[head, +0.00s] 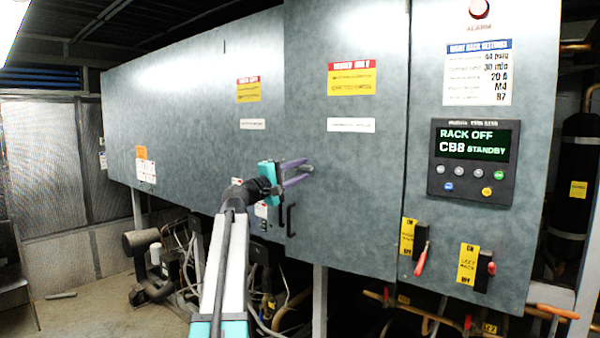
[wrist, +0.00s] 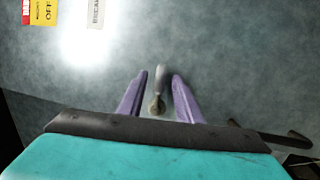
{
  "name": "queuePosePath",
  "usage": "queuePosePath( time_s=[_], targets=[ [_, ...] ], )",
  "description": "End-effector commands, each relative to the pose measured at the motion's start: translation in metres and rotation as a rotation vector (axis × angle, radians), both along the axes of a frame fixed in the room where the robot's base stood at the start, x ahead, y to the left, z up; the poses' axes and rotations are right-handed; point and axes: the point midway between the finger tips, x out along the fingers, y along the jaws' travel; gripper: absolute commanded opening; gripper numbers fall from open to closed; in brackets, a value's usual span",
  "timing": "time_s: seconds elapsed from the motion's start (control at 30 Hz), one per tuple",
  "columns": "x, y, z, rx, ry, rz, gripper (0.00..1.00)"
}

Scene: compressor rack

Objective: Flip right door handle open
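In the wrist view a small grey lever handle (wrist: 160,78) with a round pivot end lies against the grey-blue door face. It is between the two purple fingers of my gripper (wrist: 160,74). The fingers are apart, with a gap visible on both sides of the lever. In the head view my gripper (head: 308,171) is at the lower left part of the right door (head: 355,190). The lever cannot be made out clearly there, near my fingers. A black bar handle (head: 291,220) is on the door just below my gripper; a black bar (wrist: 270,134) also shows at right in the wrist view.
A control panel (head: 474,162) reads "RACK OFF". Below it are a red-handled switch (head: 421,262) and a black switch (head: 483,271) with yellow tags. Pipes and a compressor (head: 150,260) sit under the cabinet. The door face above my gripper is clear except for labels (head: 352,78).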

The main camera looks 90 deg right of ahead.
Motion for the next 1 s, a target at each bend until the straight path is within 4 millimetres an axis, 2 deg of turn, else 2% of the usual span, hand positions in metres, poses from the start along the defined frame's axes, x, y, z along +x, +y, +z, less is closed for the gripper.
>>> queuePosePath(
  time_s=[0.33,0.8,1.0],
  targets=[
    [0.02,0.023,-0.009,-0.001,0.0,0.001,0.32],
    [0.072,0.076,-0.023,-0.001,0.0,0.002,0.32],
    [0.087,0.091,-0.026,-0.001,0.001,0.001,0.32]
  ],
)
